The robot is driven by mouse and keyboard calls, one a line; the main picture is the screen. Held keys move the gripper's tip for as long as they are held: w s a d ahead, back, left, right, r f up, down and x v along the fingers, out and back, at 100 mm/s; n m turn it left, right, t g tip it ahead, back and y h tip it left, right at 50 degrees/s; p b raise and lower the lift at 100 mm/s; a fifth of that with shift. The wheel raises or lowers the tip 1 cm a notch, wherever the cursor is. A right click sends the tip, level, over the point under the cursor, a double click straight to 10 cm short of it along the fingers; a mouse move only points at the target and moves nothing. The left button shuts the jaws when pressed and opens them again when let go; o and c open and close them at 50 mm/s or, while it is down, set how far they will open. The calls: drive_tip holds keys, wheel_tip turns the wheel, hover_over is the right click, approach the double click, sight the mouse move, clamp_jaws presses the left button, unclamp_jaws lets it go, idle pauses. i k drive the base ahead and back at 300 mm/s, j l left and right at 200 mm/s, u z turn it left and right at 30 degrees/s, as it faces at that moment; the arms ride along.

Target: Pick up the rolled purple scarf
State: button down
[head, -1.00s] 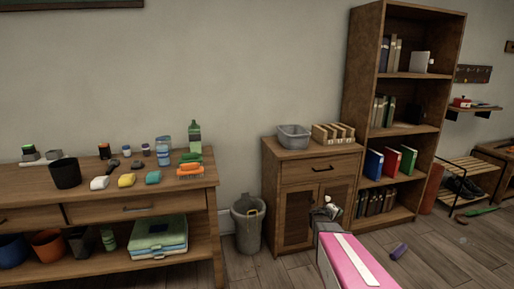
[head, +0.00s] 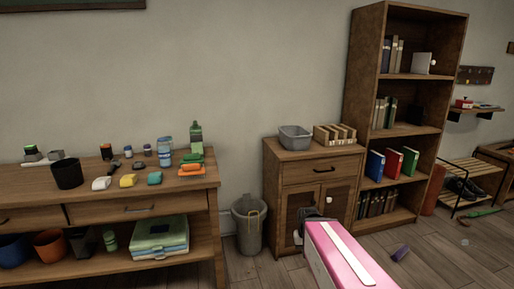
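The rolled purple scarf (head: 400,252) looks like a small purple cylinder with a paler end. It lies on its side on the wood floor, right of my pink arm and in front of the tall bookcase. My gripper (head: 312,213) is in front of the small cabinet, left of the scarf and well apart from it. It is small and mostly hidden behind my pink arm link, so its fingers do not show clearly.
A wooden cabinet (head: 284,184) with a grey bin on top and a tall bookcase (head: 356,110) stand along the wall. A grey bucket (head: 246,232) stands beside a cluttered workbench (head: 100,204). A shoe rack (head: 470,172) is at right. Floor around the scarf is mostly clear.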

sight(397, 255)
drive_tip(key=z, duration=1.35)
drive_tip(key=l+u, duration=0.1)
drive_tip(key=u, duration=0.35)
drive_tip(key=i+l+u, duration=0.2)
drive_tip(key=l, duration=0.2)
drive_tip(key=l+u, duration=0.45)
drive_tip(key=l, duration=0.3)
drive_tip(key=i+l, duration=0.1)
drive_tip(key=l, duration=0.45)
drive_tip(key=l+u, duration=0.1)
drive_tip(key=l, duration=0.5)
drive_tip(key=i+j, duration=0.1)
